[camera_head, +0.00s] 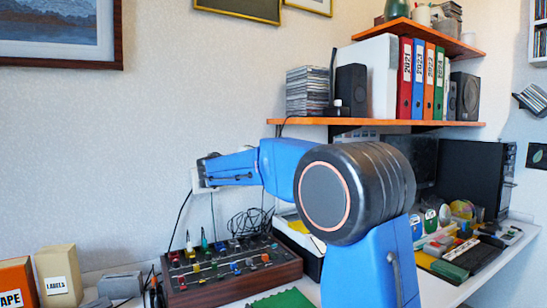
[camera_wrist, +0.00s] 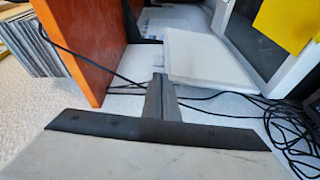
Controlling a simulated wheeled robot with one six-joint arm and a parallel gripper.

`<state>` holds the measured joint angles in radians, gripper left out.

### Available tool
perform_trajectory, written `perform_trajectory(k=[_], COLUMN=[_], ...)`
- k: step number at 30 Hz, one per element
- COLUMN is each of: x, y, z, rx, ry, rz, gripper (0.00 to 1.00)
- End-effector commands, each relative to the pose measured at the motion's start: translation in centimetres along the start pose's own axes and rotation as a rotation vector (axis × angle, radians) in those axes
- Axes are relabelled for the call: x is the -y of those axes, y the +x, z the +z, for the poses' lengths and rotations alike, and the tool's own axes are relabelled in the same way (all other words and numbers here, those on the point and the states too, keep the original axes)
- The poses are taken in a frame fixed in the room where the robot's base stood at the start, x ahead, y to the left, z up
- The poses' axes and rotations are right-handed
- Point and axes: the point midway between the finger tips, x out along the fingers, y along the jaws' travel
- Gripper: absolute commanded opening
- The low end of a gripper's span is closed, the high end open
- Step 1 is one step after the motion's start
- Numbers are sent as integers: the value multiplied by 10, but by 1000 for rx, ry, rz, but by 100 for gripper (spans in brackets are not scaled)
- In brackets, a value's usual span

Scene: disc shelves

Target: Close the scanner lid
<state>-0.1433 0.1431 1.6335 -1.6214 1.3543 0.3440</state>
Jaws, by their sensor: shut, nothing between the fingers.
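The scanner (camera_head: 300,238) stands on the desk, right of the mixer, mostly hidden behind my arm in the head view. In the wrist view the scanner bed (camera_wrist: 262,42) shows a dark glass in a white frame, with a yellow note on it. The scanner lid (camera_wrist: 207,62) looks like a pale flat panel standing open beside the bed. My gripper (camera_head: 206,170) is near the wall, left of the shelf and above the mixer. In the wrist view my gripper (camera_wrist: 160,80) is shut and empty, close to the lid's edge; contact cannot be told.
An orange shelf (camera_head: 385,122) with a disc stack (camera_head: 307,92) and binders overhangs the scanner; it also shows in the wrist view (camera_wrist: 82,45). The mixer (camera_head: 230,268) stands at left. Loose black cables (camera_wrist: 290,130) lie along the wall.

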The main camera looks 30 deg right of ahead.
Motion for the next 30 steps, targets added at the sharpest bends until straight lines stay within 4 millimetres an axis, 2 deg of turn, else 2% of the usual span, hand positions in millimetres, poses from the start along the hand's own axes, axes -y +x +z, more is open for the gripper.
perform_trajectory(k=[3,8,21,30], x=[-4,-7,-8,-9], y=[1,9,77,100], z=[-13,-15,-14,-15], rx=[-6,-7,-6,-8], ry=[0,1,0,-1], rz=[35,44,41,41], gripper=[0,0,0,0])
